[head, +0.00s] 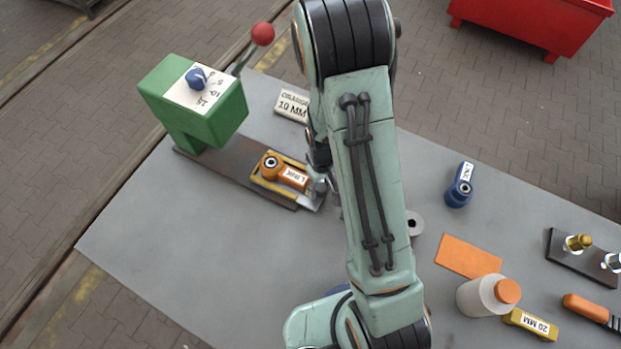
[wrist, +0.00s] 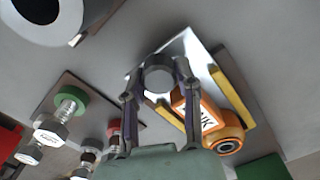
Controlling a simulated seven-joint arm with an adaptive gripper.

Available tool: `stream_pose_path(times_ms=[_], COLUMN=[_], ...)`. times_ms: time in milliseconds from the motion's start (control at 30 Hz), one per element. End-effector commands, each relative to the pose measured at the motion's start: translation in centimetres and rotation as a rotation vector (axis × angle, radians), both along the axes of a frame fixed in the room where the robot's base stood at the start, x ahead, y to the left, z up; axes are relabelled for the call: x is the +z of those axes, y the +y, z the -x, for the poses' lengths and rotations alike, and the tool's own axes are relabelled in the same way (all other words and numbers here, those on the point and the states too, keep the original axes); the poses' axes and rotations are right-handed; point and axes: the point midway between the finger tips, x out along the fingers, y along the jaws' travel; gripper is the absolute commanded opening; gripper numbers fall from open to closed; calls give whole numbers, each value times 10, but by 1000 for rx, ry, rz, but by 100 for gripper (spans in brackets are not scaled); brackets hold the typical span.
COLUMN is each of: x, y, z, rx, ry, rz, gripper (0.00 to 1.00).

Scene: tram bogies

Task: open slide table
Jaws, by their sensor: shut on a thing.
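The slide table (head: 268,192) is a light metal plate with yellow guides, on a dark base rail in front of the green press. An orange link (head: 272,166) labelled LINK lies between the guides. The slide table also shows in the wrist view (wrist: 232,100), with the orange link (wrist: 228,140) on it. A round grey knob (wrist: 158,74) stands at the plate's outer end. My gripper (wrist: 158,82) is shut on this knob, one finger on each side. In the head view my arm hides most of my gripper (head: 322,178).
The green press (head: 200,115) has a red-ball lever (head: 262,34). A 10 MM plate (head: 291,105) lies behind. To the right are a blue link (head: 459,187), an orange pad (head: 468,255), a bottle (head: 482,296), a 20 MM block (head: 530,324) and a bolt stand (head: 570,257). Front left is clear.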

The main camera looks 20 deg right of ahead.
Motion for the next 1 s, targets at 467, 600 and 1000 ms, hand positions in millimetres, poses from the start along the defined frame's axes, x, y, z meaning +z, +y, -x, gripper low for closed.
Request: stream_pose_path(times_ms=[467, 600, 1000], x=[0, 4, 85], y=[1, 1, 1], z=[-1, -1, -2], rx=[0, 0, 1], ry=[-1, -3, -7], rz=[0, -1, 0], gripper=[58, 58, 58])
